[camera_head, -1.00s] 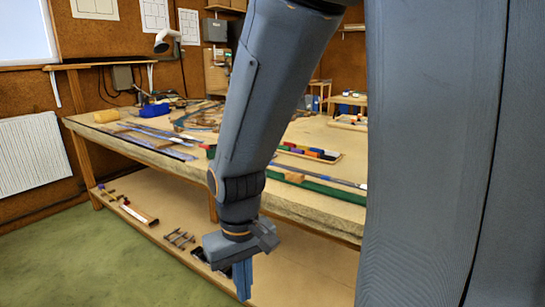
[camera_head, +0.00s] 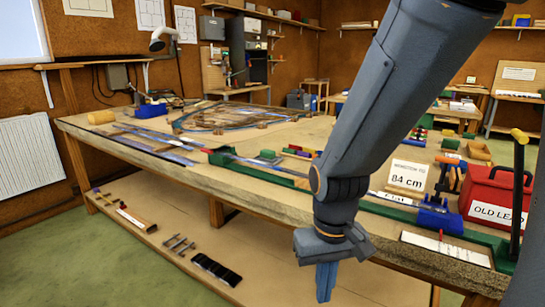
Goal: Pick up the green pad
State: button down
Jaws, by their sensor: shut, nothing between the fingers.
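My gripper (camera_head: 326,282) points down in front of the bench's front edge, with its fingers together and nothing in them. A small green block (camera_head: 267,156) lies on the bench top (camera_head: 130,143), left of my arm and behind a green rail (camera_head: 285,178); it may be the green pad. My gripper is well apart from it, lower and nearer. Other green pieces (camera_head: 450,143) lie on the bench right of my arm, too small to tell apart. My arm hides part of the bench middle.
A red box marked OLD LEAD (camera_head: 492,197), a sign reading 84 cm (camera_head: 407,176) and a blue clamp-like tool (camera_head: 440,218) stand at the right. A round leaded panel (camera_head: 235,117) lies further back. The lower shelf (camera_head: 160,215) holds tools. Green floor is clear at left.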

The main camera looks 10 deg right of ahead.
aim_at(267, 155)
jog(key=u, duration=1.5)
jog(key=i, duration=1.95)
jog(key=z, duration=2.6)
